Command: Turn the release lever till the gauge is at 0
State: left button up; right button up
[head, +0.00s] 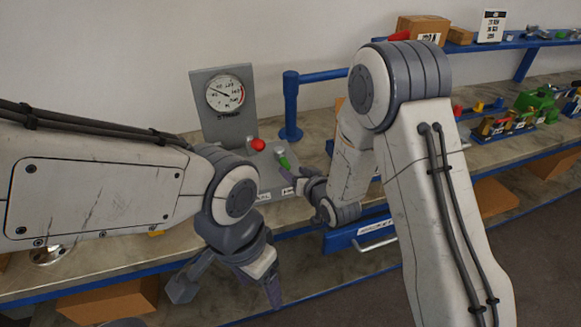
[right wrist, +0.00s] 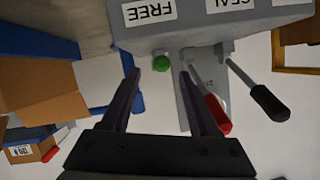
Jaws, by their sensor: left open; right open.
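The round gauge (head: 225,93) is on an upright grey panel (head: 208,127) in the head view. Its needle points to the upper left, off the lower end of the scale; the exact reading is too small to tell. Below it are a red-ended lever (head: 258,145) and a green-ended lever (head: 283,160). In the right wrist view the green end (right wrist: 161,63) shows between the fingertips of my open right gripper (right wrist: 159,75), with no clear contact. A red handle (right wrist: 217,114) and a black handle (right wrist: 270,103) are to its right. My left gripper (head: 226,289) is open and empty, low before the bench.
A FREE label (right wrist: 149,11) and a SEAL label (right wrist: 230,4) appear upside down. A blue post with an arm (head: 291,105) stands right of the gauge panel. Cardboard boxes (head: 422,28) and small parts are at the right. My right arm hides part of the bench.

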aim_at(289, 167)
jog(key=shift+p+x, duration=0.3)
jog(key=shift+x, duration=1.65)
grip_shut()
